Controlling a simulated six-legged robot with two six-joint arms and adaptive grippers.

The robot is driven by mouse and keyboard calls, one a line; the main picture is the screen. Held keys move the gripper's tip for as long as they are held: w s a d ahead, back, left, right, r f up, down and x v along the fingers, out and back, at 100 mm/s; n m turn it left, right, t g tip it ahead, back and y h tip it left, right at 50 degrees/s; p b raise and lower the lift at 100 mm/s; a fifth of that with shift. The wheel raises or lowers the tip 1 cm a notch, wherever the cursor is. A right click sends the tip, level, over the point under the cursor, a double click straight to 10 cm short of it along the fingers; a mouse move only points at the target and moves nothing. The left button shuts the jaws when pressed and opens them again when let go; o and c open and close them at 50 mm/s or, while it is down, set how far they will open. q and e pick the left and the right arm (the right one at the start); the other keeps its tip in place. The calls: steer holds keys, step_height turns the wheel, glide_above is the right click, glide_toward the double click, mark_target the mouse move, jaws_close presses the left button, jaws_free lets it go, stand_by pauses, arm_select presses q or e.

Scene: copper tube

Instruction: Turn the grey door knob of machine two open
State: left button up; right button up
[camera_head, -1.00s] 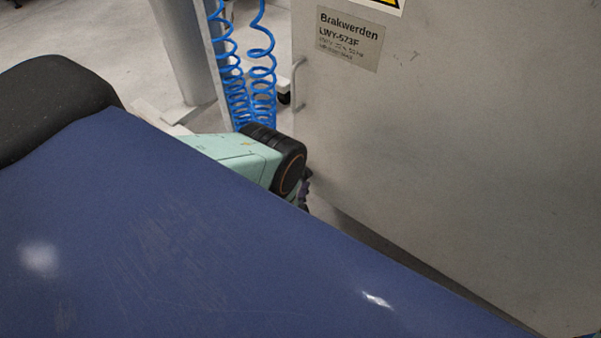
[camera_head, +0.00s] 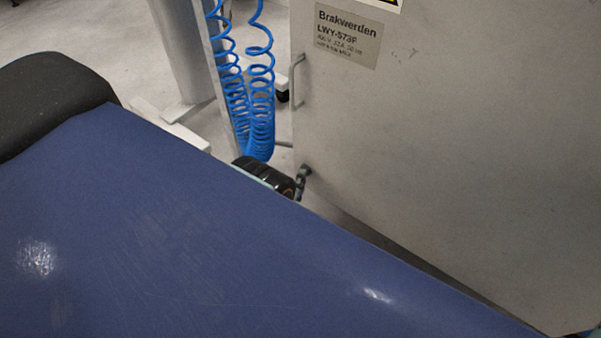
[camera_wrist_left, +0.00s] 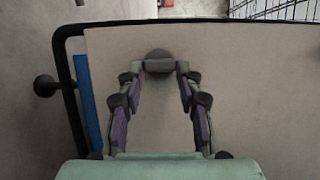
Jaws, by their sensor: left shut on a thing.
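The machine's large grey panel (camera_head: 450,150) fills the right of the head view, with a plate reading "Brakwerden LWY-573F". The grey door knob (camera_wrist_left: 159,66) shows at the top middle of the left wrist view, a short bar on a round base. My left gripper (camera_wrist_left: 161,70) is shut on this knob, one fingertip at each end of the bar. In the head view my left gripper (camera_head: 301,183) is small, at the panel's lower left edge, and the blue foreground hides most of its arm. My right gripper is not in view.
A second dark knob (camera_wrist_left: 45,86) stands left of a black-edged frame in the left wrist view. A bar handle (camera_head: 297,82) is on the panel's left edge. Blue coiled hoses (camera_head: 262,110) hang beside a grey post (camera_head: 180,50).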

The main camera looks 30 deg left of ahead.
arm_select(q)
steer(key=o, duration=1.1)
steer(key=shift+o, duration=0.2)
steer(key=shift+r, duration=0.15)
steer(key=shift+w+r, duration=0.1)
steer(key=shift+r, duration=0.8)
steer(key=o, duration=0.4)
steer(key=r, duration=0.5)
steer(key=shift+w+r, duration=0.15)
steer(key=shift+w, duration=0.15)
steer(key=r, duration=0.2)
steer(key=shift+s+a+r, duration=0.1)
steer(key=shift+s+r, duration=0.3)
steer(key=c, duration=0.4)
steer(key=shift+w+f, duration=0.1)
steer(key=shift+f, duration=0.05)
